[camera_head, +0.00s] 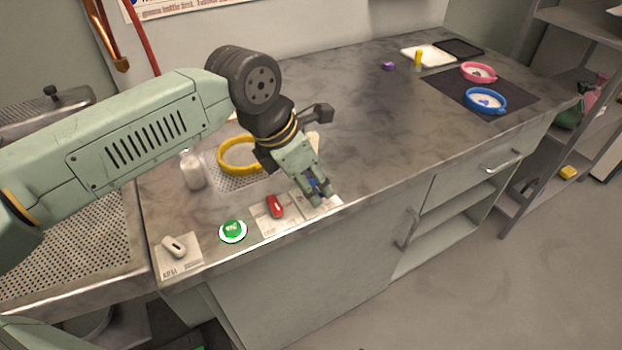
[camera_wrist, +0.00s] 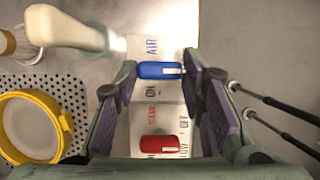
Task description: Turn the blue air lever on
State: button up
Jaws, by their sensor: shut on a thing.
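The blue air lever (camera_wrist: 158,70) lies crosswise on a white plate marked AIR (camera_wrist: 152,46) in the wrist view. A white stripe marks its right end, and the word ON shows below its left end. My gripper (camera_wrist: 160,72) is shut on the lever, one finger at each end. In the head view my gripper (camera_head: 318,194) points down at the counter's front edge, and only a bit of blue (camera_head: 314,186) shows between the fingers.
A red steam lever (camera_wrist: 160,145) sits close beside the air lever. A yellow ring (camera_head: 222,156) and a white bottle (camera_head: 192,170) stand behind. The counter's middle is clear.

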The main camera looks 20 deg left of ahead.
jog(key=shift+f+m+b, duration=0.1)
jog(key=shift+m+b, duration=0.2)
jog(key=m+b, duration=0.1)
jog(key=m, duration=0.1)
jog(key=m+g+h+b, duration=0.1)
jog(key=shift+w+a+m, duration=0.1)
jog(key=shift+w+m, duration=0.1)
jog(key=shift+m, duration=0.2)
jog(key=m+g+b, duration=0.1)
jog(key=m, duration=0.1)
jog(key=m+g+b, duration=0.1)
jog(key=m+b, duration=0.1)
jog(key=m, duration=0.1)
jog(key=shift+w+h, duration=0.2)
jog(key=shift+h, duration=0.2)
jog(key=m+g, duration=0.1)
jog(key=m, duration=0.3)
jog(key=shift+w+r+m+g, duration=0.15)
jog(key=shift+r+m+g, duration=0.05)
jog(key=shift+m+g, duration=0.2)
jog(key=shift+w+m+g+y+p, duration=0.1)
jog(key=shift+m+g+y+p, duration=0.3)
jog(key=shift+m, duration=0.5)
jog(key=shift+m+g+y+p, duration=0.15)
jog(key=shift+m+p, duration=0.3)
jog(key=shift+m, duration=0.45)
jog(key=shift+f, duration=0.1)
jog(key=o, duration=1.1)
jog(key=shift+o, duration=0.2)
